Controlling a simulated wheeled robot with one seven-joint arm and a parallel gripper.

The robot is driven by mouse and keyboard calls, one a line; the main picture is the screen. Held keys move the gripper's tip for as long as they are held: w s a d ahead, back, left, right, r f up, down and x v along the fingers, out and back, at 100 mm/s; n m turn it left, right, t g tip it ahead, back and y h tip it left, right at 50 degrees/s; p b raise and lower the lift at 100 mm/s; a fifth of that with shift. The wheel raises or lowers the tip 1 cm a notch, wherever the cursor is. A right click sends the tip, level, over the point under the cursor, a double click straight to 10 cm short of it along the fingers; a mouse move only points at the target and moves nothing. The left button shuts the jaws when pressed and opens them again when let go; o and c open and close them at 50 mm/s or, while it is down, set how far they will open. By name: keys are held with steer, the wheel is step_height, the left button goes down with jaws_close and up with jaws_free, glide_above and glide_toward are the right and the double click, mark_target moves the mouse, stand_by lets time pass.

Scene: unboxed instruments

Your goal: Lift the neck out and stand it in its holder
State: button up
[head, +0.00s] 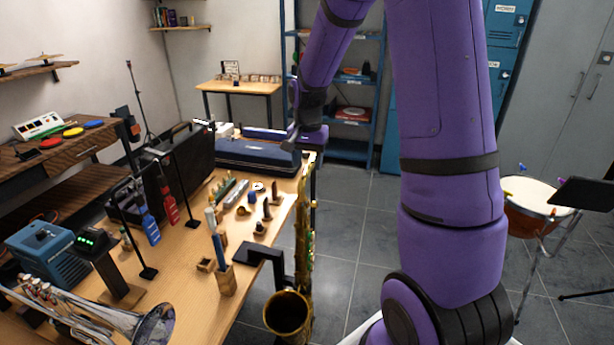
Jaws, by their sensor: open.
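My gripper (291,143) is a small dark shape at the end of my purple arm. It hangs by the right end of a long dark-blue case (254,158) at the far end of the wooden table. It is open, and I see nothing between its fingers. I cannot make out the neck; the inside of the blue case is hidden from this angle. A brass saxophone body (303,235) stands upright at the table's right edge beside a black bracket (262,251). I cannot tell which thing is the neck's holder.
The wooden table (190,262) holds a black case (188,160), small parts in its middle, a wooden cup with tools (226,279), and a silver trumpet (100,320) at front left. A drum (532,205) stands at right. Grey floor (350,215) is clear right of the table.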

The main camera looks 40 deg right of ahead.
mark_target(307, 169)
steer(key=shift+w+d+f, duration=0.1)
steer(key=shift+f, duration=1.25)
steer(key=shift+w+f, duration=0.1)
steer(key=shift+f, duration=1.25)
jaws_close()
